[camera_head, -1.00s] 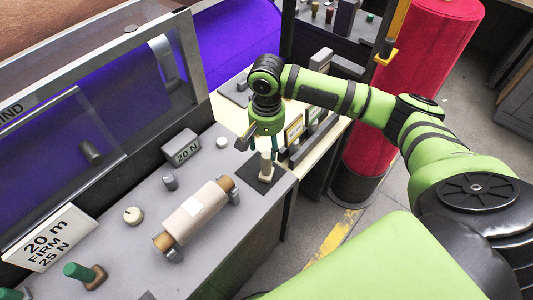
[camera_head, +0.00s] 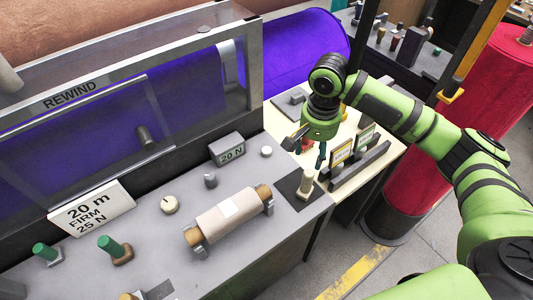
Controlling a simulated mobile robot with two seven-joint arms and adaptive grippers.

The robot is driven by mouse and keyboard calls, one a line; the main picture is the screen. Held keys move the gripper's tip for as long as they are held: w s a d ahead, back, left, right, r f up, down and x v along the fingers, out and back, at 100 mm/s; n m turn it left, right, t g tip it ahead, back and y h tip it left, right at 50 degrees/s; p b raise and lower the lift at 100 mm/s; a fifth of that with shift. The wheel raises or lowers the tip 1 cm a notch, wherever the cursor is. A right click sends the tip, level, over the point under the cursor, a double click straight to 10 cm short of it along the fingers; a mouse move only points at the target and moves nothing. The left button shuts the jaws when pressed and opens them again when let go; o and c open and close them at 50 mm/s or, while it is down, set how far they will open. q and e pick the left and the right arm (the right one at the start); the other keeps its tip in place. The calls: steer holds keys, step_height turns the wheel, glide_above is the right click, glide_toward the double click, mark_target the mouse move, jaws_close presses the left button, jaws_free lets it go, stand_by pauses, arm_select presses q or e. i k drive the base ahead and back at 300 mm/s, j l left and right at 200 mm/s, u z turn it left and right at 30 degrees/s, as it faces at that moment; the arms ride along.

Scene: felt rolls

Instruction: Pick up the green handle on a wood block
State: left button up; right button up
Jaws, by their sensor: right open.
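The green handle (camera_head: 109,245) stands upright on a brown wood block (camera_head: 124,257) at the lower left of the grey bench. A second green handle (camera_head: 43,251) stands to its left on a greyish base. My left gripper is out of view.
A roll on a core (camera_head: 228,217) lies in brackets mid-bench. A sign reading 20 m FIRM 25 N (camera_head: 92,209), a dial (camera_head: 170,205) and a 20 N block (camera_head: 228,149) stand nearby. A clear REWIND guard (camera_head: 90,120) rises behind. A red roll (camera_head: 440,140) stands right.

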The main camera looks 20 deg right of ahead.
mark_target(120, 254)
steer(key=u, duration=1.15)
steer(key=k, duration=0.5)
